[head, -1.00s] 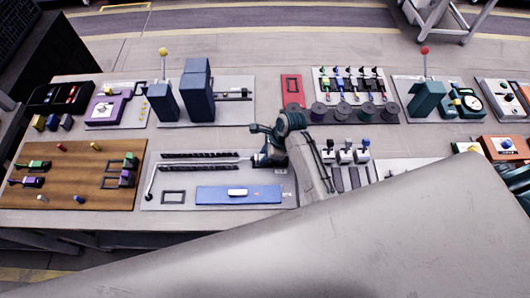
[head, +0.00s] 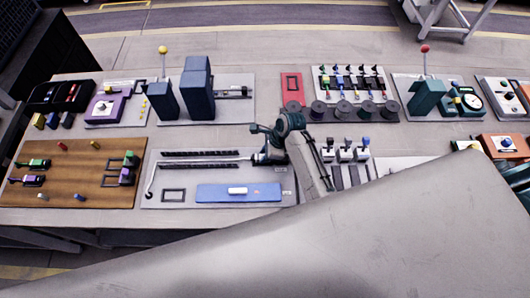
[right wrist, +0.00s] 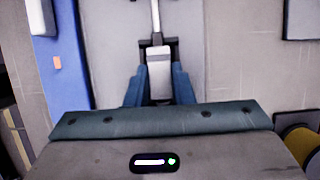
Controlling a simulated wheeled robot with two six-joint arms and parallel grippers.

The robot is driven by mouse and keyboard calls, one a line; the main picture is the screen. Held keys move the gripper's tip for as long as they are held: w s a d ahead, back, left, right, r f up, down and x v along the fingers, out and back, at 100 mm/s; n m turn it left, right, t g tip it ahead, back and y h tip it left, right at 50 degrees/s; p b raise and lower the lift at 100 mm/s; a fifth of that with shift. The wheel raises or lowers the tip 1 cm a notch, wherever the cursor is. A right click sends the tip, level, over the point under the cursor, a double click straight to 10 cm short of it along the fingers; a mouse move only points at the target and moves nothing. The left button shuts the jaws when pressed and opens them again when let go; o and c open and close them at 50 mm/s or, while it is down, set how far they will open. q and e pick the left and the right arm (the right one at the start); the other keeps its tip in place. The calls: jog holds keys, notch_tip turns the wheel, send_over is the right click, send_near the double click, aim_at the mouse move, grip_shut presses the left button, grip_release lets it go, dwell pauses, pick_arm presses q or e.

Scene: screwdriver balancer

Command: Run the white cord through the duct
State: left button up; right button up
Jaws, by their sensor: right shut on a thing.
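The duct (head: 200,153) is a pair of black slotted rows on a grey board in the head view. The white cord (head: 212,162) appears to lie lengthwise between the rows, with its left part bending down to a dark round piece on the board. My right gripper (head: 262,158) is at the right end of the duct. In the right wrist view, its blue fingers (right wrist: 158,75) are shut on a pale block at the cord's end (right wrist: 158,58), and the cord runs away from it. Whether the cord is fully seated is too small to tell. My left gripper is not in view.
A blue panel with a white piece (head: 238,191) lies below the duct on the same board. Tall dark blue blocks (head: 198,90) stand behind it. Grey spools (head: 342,109) and small clamps (head: 345,150) are to the right. My arm hides the lower right.

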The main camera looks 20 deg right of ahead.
dwell(0.4)
jog(key=o, duration=1)
jog(key=b+v, duration=0.2)
jog(key=v, duration=0.8)
jog(key=shift+s+d+r+b, duration=0.1)
jog(key=shift+d+r+b, duration=0.1)
jog(key=shift+r+b, duration=0.1)
